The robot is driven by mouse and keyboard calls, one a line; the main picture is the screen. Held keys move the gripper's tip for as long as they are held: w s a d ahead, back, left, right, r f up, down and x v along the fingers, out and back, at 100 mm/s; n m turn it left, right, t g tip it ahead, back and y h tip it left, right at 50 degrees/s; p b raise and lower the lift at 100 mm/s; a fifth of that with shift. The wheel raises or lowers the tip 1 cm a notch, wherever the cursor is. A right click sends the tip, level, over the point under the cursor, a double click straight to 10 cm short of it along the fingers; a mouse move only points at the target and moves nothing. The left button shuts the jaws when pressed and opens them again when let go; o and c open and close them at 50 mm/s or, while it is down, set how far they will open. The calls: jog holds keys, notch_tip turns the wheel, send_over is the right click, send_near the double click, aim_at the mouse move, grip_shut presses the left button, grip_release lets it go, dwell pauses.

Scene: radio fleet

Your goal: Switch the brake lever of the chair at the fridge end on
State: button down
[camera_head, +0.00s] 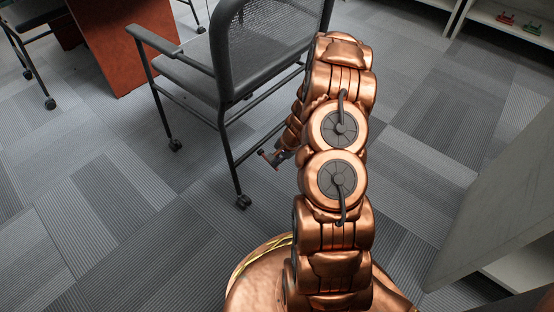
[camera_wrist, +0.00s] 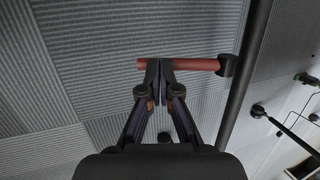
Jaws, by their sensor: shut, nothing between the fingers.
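In the head view the grey mesh-backed chair (camera_head: 262,58) stands left of my arm. The lever (camera_head: 273,162) shows small beside its leg, with my gripper (camera_head: 283,156) close by, partly hidden by my arm.
A red-brown desk (camera_head: 122,45) and another chair (camera_head: 22,40) stand at upper left. White shelving (camera_head: 500,22) is at upper right, and a pale panel (camera_head: 505,175) is close on the right. Grey carpet (camera_head: 120,200) is clear at left.

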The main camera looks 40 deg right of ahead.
jog(key=shift+s+a+f+p, duration=0.1)
jog(key=shift+f+p, duration=0.3)
jog(key=shift+f, duration=0.4)
jog(key=shift+r+p, duration=0.75)
jog(key=shift+r, duration=0.15)
jog(key=shift+r+p, duration=0.3)
jog(key=shift+r, duration=0.05)
jog(key=s+p+v, duration=0.2)
jog(key=p+v, duration=0.3)
jog(key=v, duration=0.7)
jog(key=shift+s+d, duration=0.2)
jog(key=shift+d, duration=0.2)
